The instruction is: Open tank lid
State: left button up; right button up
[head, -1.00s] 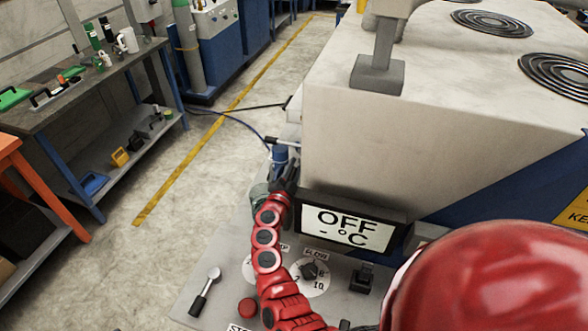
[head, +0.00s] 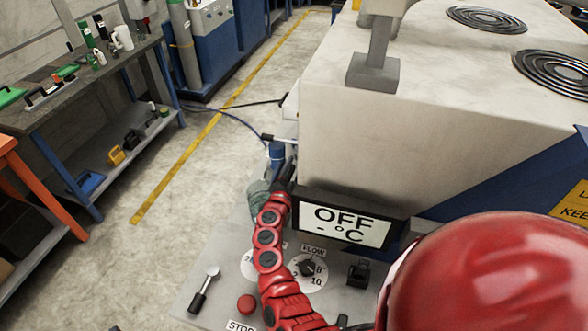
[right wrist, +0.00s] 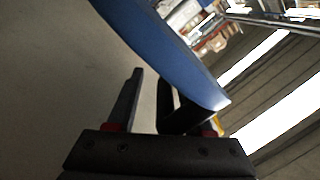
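I cannot identify the tank lid for certain. A large white housing (head: 390,145) with a grey handle-like post (head: 374,70) on top fills the right of the head view. A small blue cylinder (head: 277,152) stands at its left side, above a greenish, glassy part (head: 259,193). My right gripper (head: 288,170) is dark and small, beside these parts; its tips are hard to make out there. In the right wrist view its fingers (right wrist: 150,95) stand apart with a narrow, empty-looking gap. A smooth blue curved surface (right wrist: 165,45) passes close above the fingertips; contact is unclear. My left gripper is not visible.
A display (head: 345,222) reading OFF sits above a panel with a flow dial (head: 308,268), a red button (head: 246,303) and a small lever (head: 204,291). Several coil rings (head: 487,19) lie on the housing. A workbench (head: 60,110) stands left, with open floor between.

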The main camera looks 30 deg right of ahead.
jog(key=shift+s+a+f, duration=0.1)
jog(key=shift+s+a, duration=0.2)
jog(key=shift+a, duration=0.1)
jog(key=b+v, duration=0.4)
jog(key=v, duration=1.2)
jog(key=shift+s, duration=0.15)
jog(key=shift+a, duration=0.15)
